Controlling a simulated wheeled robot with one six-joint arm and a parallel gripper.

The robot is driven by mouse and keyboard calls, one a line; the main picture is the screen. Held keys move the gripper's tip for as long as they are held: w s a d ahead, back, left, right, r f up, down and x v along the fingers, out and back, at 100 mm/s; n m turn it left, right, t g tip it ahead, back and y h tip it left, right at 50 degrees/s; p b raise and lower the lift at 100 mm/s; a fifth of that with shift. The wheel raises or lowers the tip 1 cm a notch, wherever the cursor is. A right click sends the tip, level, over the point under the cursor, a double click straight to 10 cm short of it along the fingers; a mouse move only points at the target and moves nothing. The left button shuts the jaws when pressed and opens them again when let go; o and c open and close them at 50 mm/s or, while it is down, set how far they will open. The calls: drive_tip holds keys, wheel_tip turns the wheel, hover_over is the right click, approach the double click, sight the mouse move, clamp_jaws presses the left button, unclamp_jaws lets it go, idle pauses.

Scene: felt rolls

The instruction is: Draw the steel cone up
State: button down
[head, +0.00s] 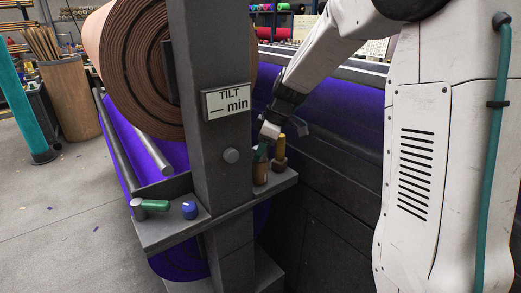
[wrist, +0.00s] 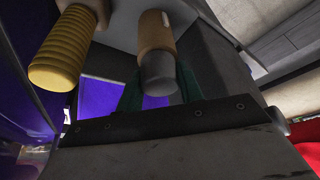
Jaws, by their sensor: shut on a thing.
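The steel cone (wrist: 158,72) shows in the wrist view as a dull grey blunt end standing out of a tan cylindrical holder (wrist: 155,32). My gripper (wrist: 158,82) has its green fingers on either side of the grey end and is shut on it. In the head view my gripper (head: 262,153) reaches down to the small shelf on the post, right above a brown holder (head: 260,174). The fingers hide the cone there. The cone appears still in line with its holder; how deep it sits I cannot tell.
A yellow ribbed piece (wrist: 56,62) in a second holder stands close beside, also seen in the head view (head: 279,147). A green-handled tool (head: 150,205) and a blue-topped piece (head: 190,210) are on the shelf (head: 165,235). The grey post (head: 205,150) stands left of my gripper.

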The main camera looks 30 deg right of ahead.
drive_tip(key=shift+w+r, duration=0.1)
drive_tip(key=shift+r, duration=1.3)
drive_tip(key=c, duration=0.9)
unclamp_jaws()
drive_tip(key=v, duration=0.8)
drive_tip(key=shift+f, duration=0.1)
